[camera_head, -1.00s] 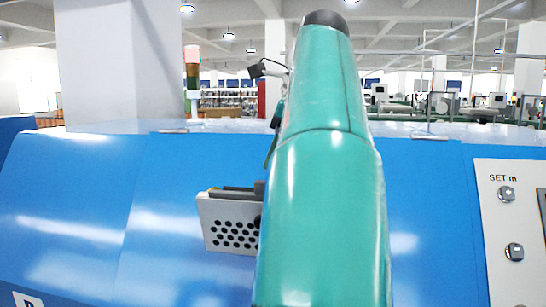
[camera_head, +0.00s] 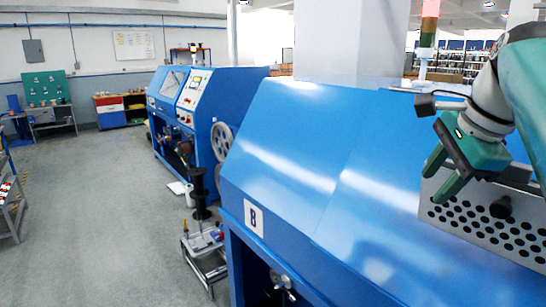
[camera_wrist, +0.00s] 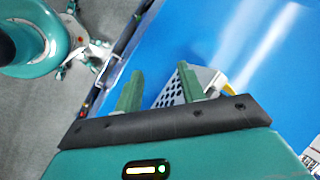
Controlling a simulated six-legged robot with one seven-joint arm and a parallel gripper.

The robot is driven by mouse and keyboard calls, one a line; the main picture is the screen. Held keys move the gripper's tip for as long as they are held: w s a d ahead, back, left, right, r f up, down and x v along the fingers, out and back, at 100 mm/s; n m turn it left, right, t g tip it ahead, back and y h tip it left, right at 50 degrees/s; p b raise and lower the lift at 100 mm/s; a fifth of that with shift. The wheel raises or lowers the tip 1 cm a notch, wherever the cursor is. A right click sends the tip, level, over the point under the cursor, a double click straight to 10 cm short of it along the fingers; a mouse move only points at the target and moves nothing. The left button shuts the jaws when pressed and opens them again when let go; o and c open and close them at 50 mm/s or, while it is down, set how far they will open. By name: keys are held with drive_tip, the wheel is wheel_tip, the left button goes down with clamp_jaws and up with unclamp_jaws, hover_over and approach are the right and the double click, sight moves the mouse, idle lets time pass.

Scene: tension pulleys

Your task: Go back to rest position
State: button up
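My gripper (camera_head: 433,186) is at the right of the head view, above the sloped blue cover of the machine marked B (camera_head: 290,185). Its two green fingers are spread apart with nothing between them. In the wrist view my gripper (camera_wrist: 160,72) also shows two separate fingers. A grey perforated box (camera_head: 478,226) is on the machine, just beyond or beside the fingers; I cannot tell whether they touch. The box also shows behind the fingers in the wrist view (camera_wrist: 170,96).
Another blue machine (camera_head: 205,105) stands farther back. A small metal cart (camera_head: 205,245) with a black spool stands by the near machine's left end. A shelf rack (camera_head: 8,205) is at the left edge. Grey floor (camera_head: 110,220) lies open between them. A white pillar (camera_head: 350,40) rises behind.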

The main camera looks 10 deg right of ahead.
drive_tip(key=s+a+f+n, duration=0.1)
drive_tip(key=a+f+n, duration=0.9)
drive_tip(key=f, duration=0.3)
drive_tip(key=s+a+f+n, duration=0.2)
drive_tip(key=a+f+n, duration=0.8)
drive_tip(key=f, duration=0.3)
drive_tip(key=shift+s+a+n, duration=0.25)
drive_tip(key=shift+a+n, duration=0.15)
drive_tip(key=shift+a, duration=0.4)
drive_tip(key=shift+d, duration=0.2)
